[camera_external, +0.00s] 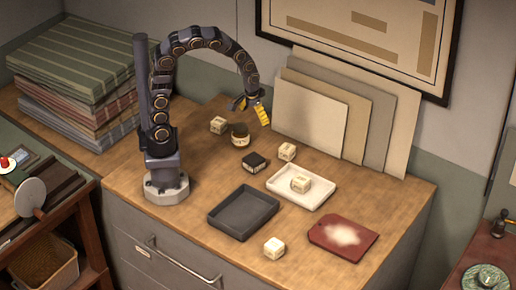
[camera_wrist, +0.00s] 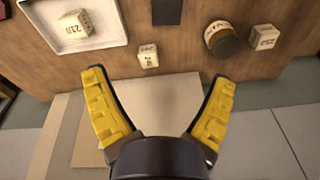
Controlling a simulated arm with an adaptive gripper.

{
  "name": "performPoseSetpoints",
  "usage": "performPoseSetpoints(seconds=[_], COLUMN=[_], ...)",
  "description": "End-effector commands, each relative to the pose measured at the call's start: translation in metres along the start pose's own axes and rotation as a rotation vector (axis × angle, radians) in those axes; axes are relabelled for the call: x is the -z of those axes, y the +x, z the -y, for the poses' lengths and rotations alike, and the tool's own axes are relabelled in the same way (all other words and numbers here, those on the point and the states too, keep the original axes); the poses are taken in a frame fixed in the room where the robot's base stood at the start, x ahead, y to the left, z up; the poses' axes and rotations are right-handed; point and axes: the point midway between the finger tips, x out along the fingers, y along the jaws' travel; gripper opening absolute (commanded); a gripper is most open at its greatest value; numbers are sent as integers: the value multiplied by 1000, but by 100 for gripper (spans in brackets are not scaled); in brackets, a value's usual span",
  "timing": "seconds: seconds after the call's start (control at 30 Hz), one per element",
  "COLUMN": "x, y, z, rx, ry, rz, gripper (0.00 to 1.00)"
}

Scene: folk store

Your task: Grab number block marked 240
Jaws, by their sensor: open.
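Several cream number blocks stand on the wooden top. One block (camera_external: 300,184) sits in the white tray; in the wrist view (camera_wrist: 76,23) its marking looks like 210 or 240, and I cannot tell which. Another block (camera_external: 287,151) is between that tray and the leaning boards; its marking in the wrist view (camera_wrist: 148,56) is too small to read. A third block (camera_external: 218,125) is beside the jar, also seen in the wrist view (camera_wrist: 264,37), unreadable. A fourth block (camera_external: 274,248) is near the front edge, unreadable. My gripper (camera_external: 251,106) is open and empty, raised above the back; its yellow fingers (camera_wrist: 159,76) spread wide.
The white tray (camera_external: 320,199), dark tray (camera_external: 243,212) and red board (camera_external: 343,240) lie in front. A dark block (camera_external: 254,162) and a jar (camera_external: 240,136) stand near the blocks. Pale boards (camera_external: 308,112) lean on the wall close to my gripper. Stacked cloth (camera_external: 75,75) is at left.

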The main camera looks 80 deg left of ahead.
Motion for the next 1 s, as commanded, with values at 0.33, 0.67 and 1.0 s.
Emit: performPoseSetpoints(seconds=[0.33,0.67,1.0], x=[92,110,116], y=[120,165,195], z=[-12,-16,-15], rx=[40,34,34], ry=[-226,-286,-284], rz=[-197,-265,-264], gripper=[85,85,85])
